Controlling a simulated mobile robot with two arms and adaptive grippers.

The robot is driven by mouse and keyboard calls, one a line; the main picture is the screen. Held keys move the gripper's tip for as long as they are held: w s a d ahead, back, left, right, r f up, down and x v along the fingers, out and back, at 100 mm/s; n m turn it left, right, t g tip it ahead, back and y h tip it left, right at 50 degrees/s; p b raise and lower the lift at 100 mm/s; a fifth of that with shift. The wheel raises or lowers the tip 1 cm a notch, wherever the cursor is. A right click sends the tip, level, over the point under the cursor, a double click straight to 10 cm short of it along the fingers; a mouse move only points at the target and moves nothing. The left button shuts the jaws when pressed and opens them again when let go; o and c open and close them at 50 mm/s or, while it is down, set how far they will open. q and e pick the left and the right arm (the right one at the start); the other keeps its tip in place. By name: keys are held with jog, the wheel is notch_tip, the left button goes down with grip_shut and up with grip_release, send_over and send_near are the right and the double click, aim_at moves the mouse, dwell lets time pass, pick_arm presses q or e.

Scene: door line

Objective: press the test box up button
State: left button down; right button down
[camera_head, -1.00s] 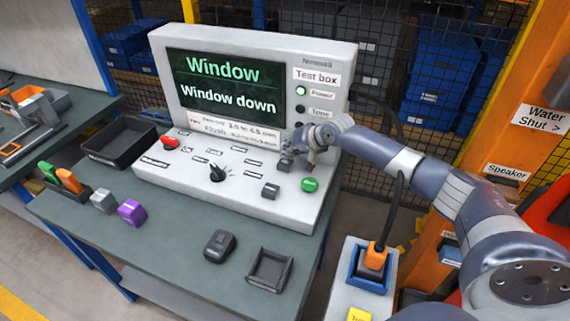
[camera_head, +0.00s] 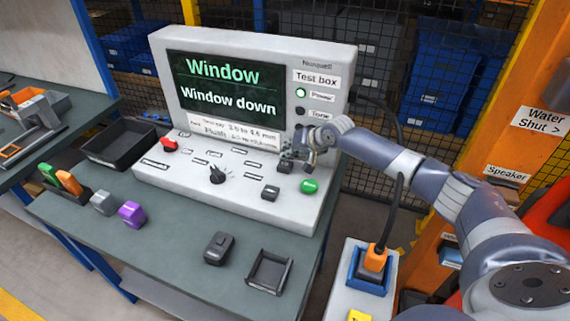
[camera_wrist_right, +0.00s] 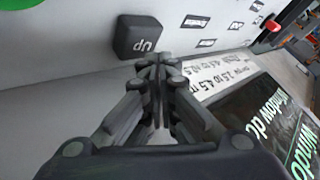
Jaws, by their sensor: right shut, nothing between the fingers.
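The test box (camera_head: 335,135) is a light grey console on the bench, with a dark screen reading "Window" and "Window down". In the right wrist view the up button (camera_wrist_right: 138,38) is a dark square key with "up" upside down. My right gripper (camera_wrist_right: 160,66) is shut and empty, its tips just beside this key; I cannot tell whether they touch it. In the head view my right gripper (camera_head: 304,164) is low over the console's right part. A dark key (camera_head: 285,166) shows just left of its tips. My left gripper is not in view.
A green button (camera_head: 310,186) and another dark key (camera_head: 270,193) sit near the gripper. A black knob (camera_head: 217,174) and red button (camera_head: 168,144) are further left. A black tray (camera_head: 120,148) is at the left. A cable hangs behind my arm.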

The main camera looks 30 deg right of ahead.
jog(key=shift+f, duration=0.1)
jog(key=shift+f, duration=0.3)
